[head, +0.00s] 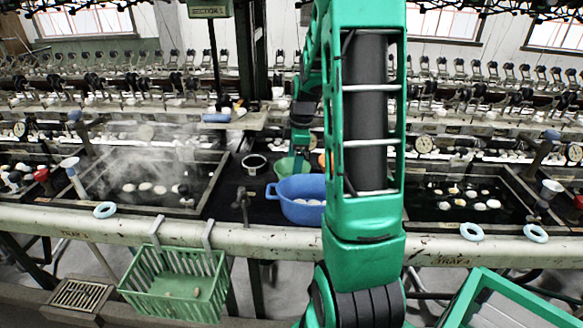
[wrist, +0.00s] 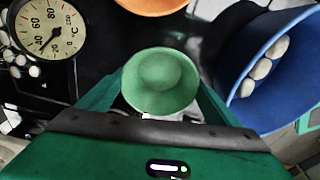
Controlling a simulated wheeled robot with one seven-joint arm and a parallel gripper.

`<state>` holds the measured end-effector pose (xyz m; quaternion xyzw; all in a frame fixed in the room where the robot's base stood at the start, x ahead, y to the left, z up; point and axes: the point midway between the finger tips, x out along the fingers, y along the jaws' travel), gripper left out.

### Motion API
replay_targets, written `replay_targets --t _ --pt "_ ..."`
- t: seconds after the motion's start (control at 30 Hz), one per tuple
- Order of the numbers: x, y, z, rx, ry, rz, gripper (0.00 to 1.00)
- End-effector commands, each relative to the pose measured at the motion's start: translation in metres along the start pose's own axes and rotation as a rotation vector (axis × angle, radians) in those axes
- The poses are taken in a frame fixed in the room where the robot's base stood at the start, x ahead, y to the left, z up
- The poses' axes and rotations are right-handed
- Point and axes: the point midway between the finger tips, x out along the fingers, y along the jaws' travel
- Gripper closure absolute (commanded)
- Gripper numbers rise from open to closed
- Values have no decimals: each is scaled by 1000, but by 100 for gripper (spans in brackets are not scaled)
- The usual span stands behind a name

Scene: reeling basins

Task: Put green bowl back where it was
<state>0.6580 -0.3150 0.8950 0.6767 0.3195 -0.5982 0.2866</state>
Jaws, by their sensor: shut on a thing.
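The green bowl (wrist: 160,82) sits between the two green fingers of my gripper (wrist: 161,90) in the wrist view, and the gripper is shut on it. In the head view the green bowl (head: 288,168) shows just behind the blue basin, below my gripper (head: 299,148). Its lower part is hidden there by the blue basin, so I cannot tell whether it touches the dark surface.
A blue basin (head: 298,210) holding white cocoons stands close in front; it also shows in the wrist view (wrist: 284,62). An orange bowl (wrist: 152,5) and a dial gauge (wrist: 47,28) are nearby. A green basket (head: 172,285) hangs from the front rail.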

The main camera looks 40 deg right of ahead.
Motion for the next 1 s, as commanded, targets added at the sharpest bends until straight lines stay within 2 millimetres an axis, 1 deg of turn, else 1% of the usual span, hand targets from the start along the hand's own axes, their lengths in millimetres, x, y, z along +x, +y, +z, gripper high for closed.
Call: replay_targets --t 0.07,0.1,0.17,0.43,0.57,0.67,0.8,1.0 --pt "1 0 0 0 0 -1 47" --pt "2 0 0 0 0 -1 13" --pt "2 0 0 0 0 0 0" --pt "0 0 -1 -1 0 1 0" --pt "-12 1 -1 -1 0 3 0" --pt "-29 1 -1 0 0 4 0" --pt "-58 1 -1 -1 0 5 0" --pt "-94 1 -1 -1 0 4 0"
